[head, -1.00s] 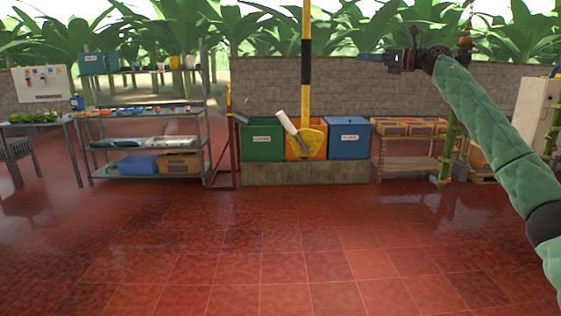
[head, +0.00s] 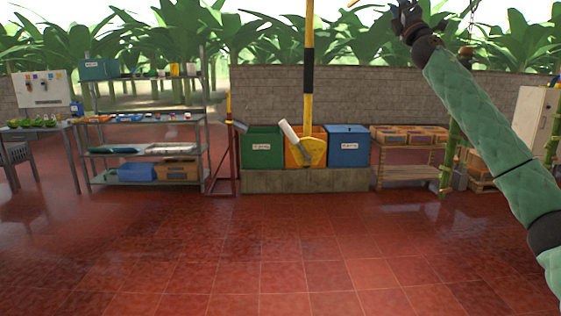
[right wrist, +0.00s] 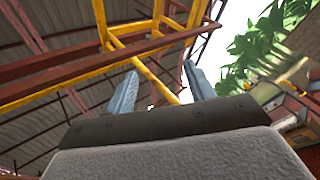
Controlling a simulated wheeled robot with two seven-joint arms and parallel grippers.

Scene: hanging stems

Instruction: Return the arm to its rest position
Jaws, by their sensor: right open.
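My right arm in green padded sleeving comes in from the right edge of the head view and reaches up to the top. My right gripper (head: 407,12) is at the top edge there, partly cut off and high above the floor. In the right wrist view its two grey fingers (right wrist: 160,88) stand apart with nothing between them. They point up toward the roof and its yellow and red beams. My left gripper is not in view.
A metal shelf (head: 140,130) stands left and a wooden crate rack (head: 408,172) right. The red tile floor (head: 290,250) is clear.

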